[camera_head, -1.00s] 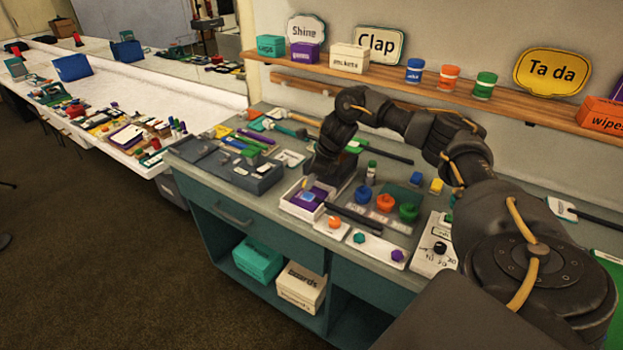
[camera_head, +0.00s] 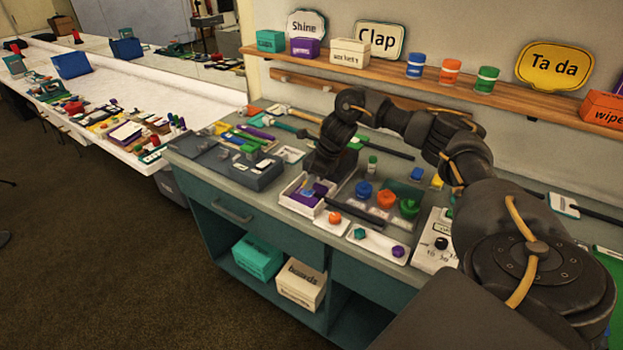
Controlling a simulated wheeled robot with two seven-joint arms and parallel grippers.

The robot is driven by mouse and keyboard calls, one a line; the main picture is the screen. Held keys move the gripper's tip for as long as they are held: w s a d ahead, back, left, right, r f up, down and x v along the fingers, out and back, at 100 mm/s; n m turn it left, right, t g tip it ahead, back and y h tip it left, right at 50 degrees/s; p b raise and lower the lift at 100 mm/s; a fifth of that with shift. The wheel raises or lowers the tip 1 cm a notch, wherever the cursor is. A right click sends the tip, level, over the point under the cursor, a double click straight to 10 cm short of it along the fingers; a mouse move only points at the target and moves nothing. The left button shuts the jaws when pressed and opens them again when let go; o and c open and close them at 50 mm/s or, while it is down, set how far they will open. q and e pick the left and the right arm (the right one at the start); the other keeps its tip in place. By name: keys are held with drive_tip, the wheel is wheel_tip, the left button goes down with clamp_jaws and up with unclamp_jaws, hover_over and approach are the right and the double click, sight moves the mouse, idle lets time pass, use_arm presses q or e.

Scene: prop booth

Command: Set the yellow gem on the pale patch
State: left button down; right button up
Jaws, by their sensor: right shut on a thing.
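My right gripper (camera_head: 315,180) reaches down over the small white tray with purple inside (camera_head: 290,197), at the counter's front edge. It is shut on the yellow gem, which is tiny and mostly hidden by the fingers. A pale bluish patch (camera_head: 308,191) shows on the purple floor of the tray, just below the fingertips. I cannot tell whether the gem touches the patch. My left gripper is not in view.
An orange gem (camera_head: 335,217), a teal gem (camera_head: 360,234) and a purple gem (camera_head: 398,251) sit on white pieces right of the tray. Blue (camera_head: 364,188), orange (camera_head: 386,200) and green (camera_head: 409,208) round pieces stand behind them. A grey organiser (camera_head: 250,171) is at left.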

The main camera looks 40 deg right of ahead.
drive_tip(key=shift+f+b, duration=0.65)
drive_tip(key=shift+f, duration=0.4)
idle(1.7)
drive_tip(key=o, duration=1.2)
drive_tip(key=shift+c, duration=0.2)
drive_tip(key=shift+r, duration=0.15)
drive_tip(key=shift+r+p, duration=3.05)
drive_tip(key=shift+r, duration=0.85)
drive_tip(key=shift+s+d+f, duration=0.1)
